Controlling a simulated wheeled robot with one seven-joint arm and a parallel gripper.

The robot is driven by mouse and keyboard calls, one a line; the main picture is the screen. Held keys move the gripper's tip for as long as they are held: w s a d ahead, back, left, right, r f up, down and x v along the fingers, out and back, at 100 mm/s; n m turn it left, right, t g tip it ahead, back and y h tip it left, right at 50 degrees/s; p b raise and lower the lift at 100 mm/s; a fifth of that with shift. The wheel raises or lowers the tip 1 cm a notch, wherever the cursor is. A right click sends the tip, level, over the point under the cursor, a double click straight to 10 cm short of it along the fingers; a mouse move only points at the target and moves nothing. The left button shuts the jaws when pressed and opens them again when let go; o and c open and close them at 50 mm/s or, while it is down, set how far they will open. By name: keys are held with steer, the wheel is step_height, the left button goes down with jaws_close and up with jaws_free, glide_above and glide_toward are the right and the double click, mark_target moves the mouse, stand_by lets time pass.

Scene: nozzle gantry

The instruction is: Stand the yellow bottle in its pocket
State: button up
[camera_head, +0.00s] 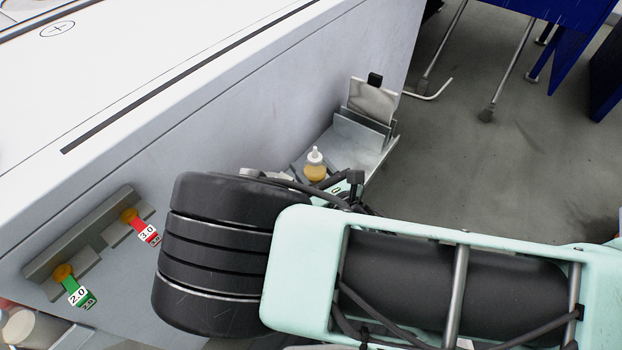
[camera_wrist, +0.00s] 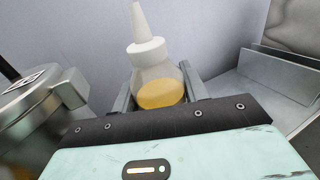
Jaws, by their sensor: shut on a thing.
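The yellow bottle (camera_head: 316,168) has a clear body with amber-yellow liquid, a white cap and a pointed white nozzle. In the wrist view the bottle (camera_wrist: 158,82) is between the two grey fingers of my gripper (camera_wrist: 160,94), which is shut on it. The nozzle points up and leans slightly left in that view. The bottle's lower end is hidden behind my gripper's dark edge. In the head view it is over the near end of a metal wall shelf (camera_head: 365,150). I cannot tell whether its base touches the shelf, and its pocket is not clearly visible.
A round metal lidded container (camera_wrist: 38,105) is close on the left in the wrist view. Metal shelf walls (camera_wrist: 270,75) rise on the right. A large white cabinet wall (camera_head: 250,110) runs behind the shelf. Tagged holders (camera_head: 100,240) are at lower left.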

mark_target(311, 180)
steer(key=shift+f+b, duration=0.45)
steer(key=shift+f, duration=1.8)
steer(key=shift+f, duration=0.1)
steer(key=o, duration=1.1)
steer(key=shift+o, duration=0.2)
